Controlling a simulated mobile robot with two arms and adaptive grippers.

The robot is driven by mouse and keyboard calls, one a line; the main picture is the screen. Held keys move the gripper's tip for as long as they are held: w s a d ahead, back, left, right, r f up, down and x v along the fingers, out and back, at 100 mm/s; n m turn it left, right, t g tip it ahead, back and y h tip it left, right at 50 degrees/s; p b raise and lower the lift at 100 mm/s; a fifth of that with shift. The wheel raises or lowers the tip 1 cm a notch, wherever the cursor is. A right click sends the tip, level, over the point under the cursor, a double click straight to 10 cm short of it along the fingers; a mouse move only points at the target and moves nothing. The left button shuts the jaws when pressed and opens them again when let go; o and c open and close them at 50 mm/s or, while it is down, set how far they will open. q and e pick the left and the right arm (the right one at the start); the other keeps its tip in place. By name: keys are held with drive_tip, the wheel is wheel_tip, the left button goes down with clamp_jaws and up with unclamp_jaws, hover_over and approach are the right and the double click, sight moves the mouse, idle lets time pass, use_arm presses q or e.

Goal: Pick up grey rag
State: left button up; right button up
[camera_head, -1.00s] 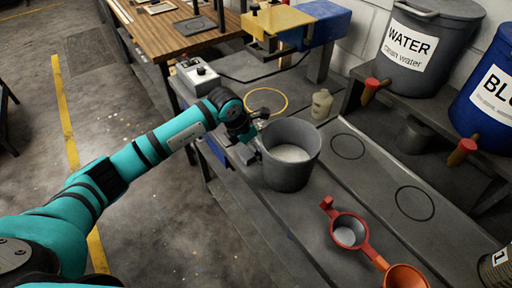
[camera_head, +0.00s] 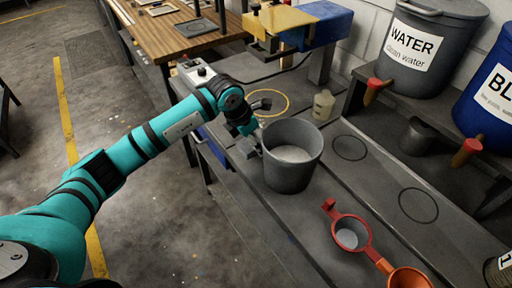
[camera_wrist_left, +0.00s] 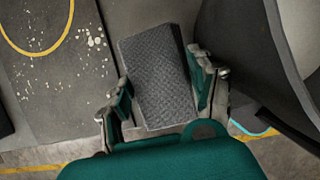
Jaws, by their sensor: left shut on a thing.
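The grey rag (camera_wrist_left: 155,70) is a flat, textured dark grey rectangle in the left wrist view. It lies between the two fingers of my left gripper (camera_wrist_left: 163,92), which is shut on it. In the head view my left gripper (camera_head: 248,146) is just left of the grey bucket, close over the bench edge. The rag is mostly hidden there by the gripper and bucket. I cannot tell whether the rag still touches the bench. My right gripper is in neither view.
The grey bucket (camera_head: 292,174) with pale contents stands right beside the gripper. A yellow ring (camera_head: 287,108) and a small beige bottle (camera_head: 323,104) are behind. A red-handled cup (camera_head: 350,235) and an orange funnel (camera_head: 408,279) are at the front. Water (camera_head: 420,50) and blue (camera_head: 490,100) containers stand right.

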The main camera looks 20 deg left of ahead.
use_arm(q)
drive_tip(key=s+a+b, duration=0.6)
drive_tip(key=s+a, duration=0.5)
drive_tip(key=s, duration=0.3)
drive_tip(key=shift+r, duration=0.25)
drive_tip(key=shift+s, duration=0.1)
